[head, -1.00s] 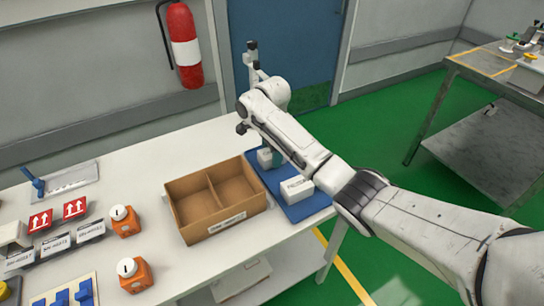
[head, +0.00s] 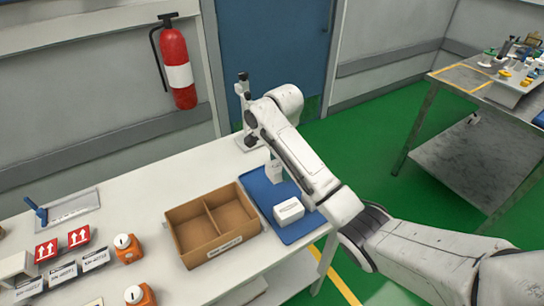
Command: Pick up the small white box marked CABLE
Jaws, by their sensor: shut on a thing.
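A small white box (head: 275,173) shows at the far part of the blue mat (head: 258,196), partly behind my forearm. Its marking cannot be read here. My gripper (head: 268,157) is largely hidden by my own arm; only a pale part shows just above the small box. It is shut on that box, which appears to be held a little above the mat. A larger white box (head: 288,210) lies nearer on the same mat, to the right of the small one and apart from it.
An open cardboard box with a divider (head: 247,237) stands left of the mat. A stand (head: 243,80) rises at the table's back edge. Orange blocks (head: 127,252) and red arrow signs (head: 79,238) sit at left. A grey table (head: 470,105) stands at far right.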

